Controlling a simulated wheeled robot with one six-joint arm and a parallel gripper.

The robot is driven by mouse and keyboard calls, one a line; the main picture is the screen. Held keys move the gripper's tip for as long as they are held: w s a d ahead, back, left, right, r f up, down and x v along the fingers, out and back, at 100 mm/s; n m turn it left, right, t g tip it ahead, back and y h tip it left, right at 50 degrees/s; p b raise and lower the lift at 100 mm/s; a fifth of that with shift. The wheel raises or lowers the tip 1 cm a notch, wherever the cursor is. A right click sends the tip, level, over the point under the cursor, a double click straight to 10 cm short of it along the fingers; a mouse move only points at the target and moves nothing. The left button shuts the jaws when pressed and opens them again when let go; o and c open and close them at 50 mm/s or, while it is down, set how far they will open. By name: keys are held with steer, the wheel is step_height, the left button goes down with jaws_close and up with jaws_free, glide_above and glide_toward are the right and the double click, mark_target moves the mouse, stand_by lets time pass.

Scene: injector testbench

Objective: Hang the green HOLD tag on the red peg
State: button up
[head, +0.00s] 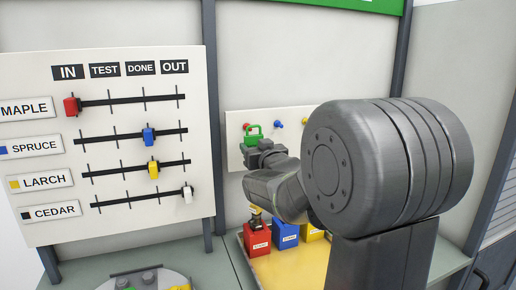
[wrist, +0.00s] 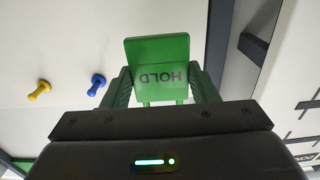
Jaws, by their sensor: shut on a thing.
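The green HOLD tag (head: 253,135) is held up in front of the white peg panel in the head view. In the wrist view the tag (wrist: 160,52) has its lettering upside down and sits between the fingers of my gripper (wrist: 161,76). My gripper (head: 263,147) is shut on the tag. The red peg (head: 245,126) shows just left of the tag's top in the head view. It is not visible in the wrist view, where the tag and gripper may hide it. I cannot tell whether the tag touches the peg.
A blue peg (head: 279,123) and a yellow peg (wrist: 39,91) are on the same panel (head: 233,157). Below stand red (head: 257,242), blue (head: 286,235) and yellow boxes on a yellow tray. A slider board (head: 130,210) stands at the left.

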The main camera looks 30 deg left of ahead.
steer(key=shift+p+x, duration=1.3)
steer(key=shift+x, duration=1.1)
steer(key=shift+w+a+f, duration=0.1)
steer(key=shift+a+f, duration=0.05)
steer(key=shift+a, duration=0.05)
steer(key=shift+f+b, duration=0.5)
steer(key=shift+b, duration=0.65)
steer(key=o, duration=1)
steer(key=shift+o, duration=0.2)
steer(key=shift+d, duration=0.1)
steer(key=b, duration=0.4)
glide_toward(250, 143)
steer(key=shift+w+d+f, duration=0.2)
steer(key=shift+w+f, duration=0.15)
steer(key=shift+f, duration=0.2)
steer(key=shift+w+d+f, duration=0.15)
steer(key=shift+w+f, duration=0.15)
steer(key=shift+f, duration=0.3)
